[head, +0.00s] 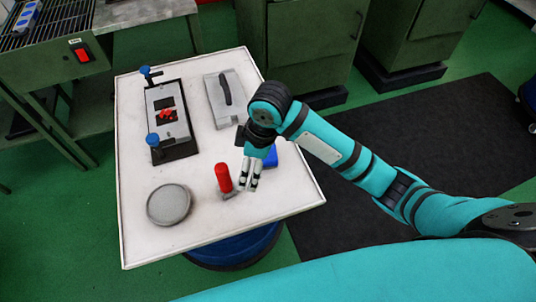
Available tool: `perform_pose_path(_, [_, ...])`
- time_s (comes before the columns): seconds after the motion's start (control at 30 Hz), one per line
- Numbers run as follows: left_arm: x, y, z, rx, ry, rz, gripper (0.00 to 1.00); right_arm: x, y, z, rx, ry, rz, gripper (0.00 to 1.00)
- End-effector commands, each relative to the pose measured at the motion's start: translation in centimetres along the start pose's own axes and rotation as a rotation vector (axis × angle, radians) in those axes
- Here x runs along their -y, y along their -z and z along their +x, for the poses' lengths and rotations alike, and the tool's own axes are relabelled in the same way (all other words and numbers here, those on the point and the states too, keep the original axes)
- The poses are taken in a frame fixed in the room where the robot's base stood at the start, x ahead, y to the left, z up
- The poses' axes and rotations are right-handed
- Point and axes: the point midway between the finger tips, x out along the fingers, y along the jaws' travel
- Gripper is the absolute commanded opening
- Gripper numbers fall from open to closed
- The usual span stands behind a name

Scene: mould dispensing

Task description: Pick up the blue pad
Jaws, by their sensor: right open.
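The blue pad (270,157) lies on the white table to the right of my right gripper, partly hidden behind the gripper and wrist. My right gripper (249,187) is open and points down over the table, just left of and nearer than the pad. It looks empty. A red-handled tool (224,178) stands close to its left side; whether they touch I cannot tell. My left gripper is not in view.
The white table (285,193) also holds a grey round dish (169,204), a mould fixture with blue knobs (170,120) and a grey plate with a black handle (228,98). Green cabinets (310,45) stand behind. The table's front right corner is clear.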

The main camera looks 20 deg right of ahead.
Motion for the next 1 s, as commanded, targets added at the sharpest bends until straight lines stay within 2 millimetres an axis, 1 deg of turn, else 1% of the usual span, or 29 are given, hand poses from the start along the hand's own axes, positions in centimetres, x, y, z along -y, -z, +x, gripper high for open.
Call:
perform_pose_path(0.03, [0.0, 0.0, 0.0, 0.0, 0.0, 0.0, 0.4, -2.3, 0.1, -1.6, 0.047, -0.01, -0.052, 0.94])
perform_pose_path(0.1, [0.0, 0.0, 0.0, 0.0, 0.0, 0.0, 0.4, -4.3, -0.1, -3.4, 0.104, -0.002, -0.107, 0.94])
perform_pose_path(0.2, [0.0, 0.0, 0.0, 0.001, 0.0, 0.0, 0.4, -6.6, -0.5, -5.9, 0.167, 0.01, -0.154, 0.94])
perform_pose_path(0.33, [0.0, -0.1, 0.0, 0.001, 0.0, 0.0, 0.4, -8.4, -1.0, -8.3, 0.216, 0.021, -0.18, 0.94])
perform_pose_path(0.43, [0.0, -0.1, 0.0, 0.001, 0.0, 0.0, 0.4, -9.0, -1.3, -8.8, 0.232, 0.028, -0.185, 0.94])
perform_pose_path(0.47, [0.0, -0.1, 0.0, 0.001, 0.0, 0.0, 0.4, -9.1, -1.4, -8.7, 0.235, 0.03, -0.186, 0.94])
perform_pose_path(0.57, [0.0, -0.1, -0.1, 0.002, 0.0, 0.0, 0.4, -9.1, -1.8, -7.4, 0.237, 0.033, -0.187, 0.94])
perform_pose_path(0.9, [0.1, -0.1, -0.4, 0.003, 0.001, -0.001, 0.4, -9.0, -3.5, -0.2, 0.235, 0.031, -0.186, 0.94])
perform_pose_path(1.0, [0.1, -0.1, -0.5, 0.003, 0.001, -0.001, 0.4, -8.9, -3.8, 1.3, 0.234, 0.031, -0.186, 0.94])
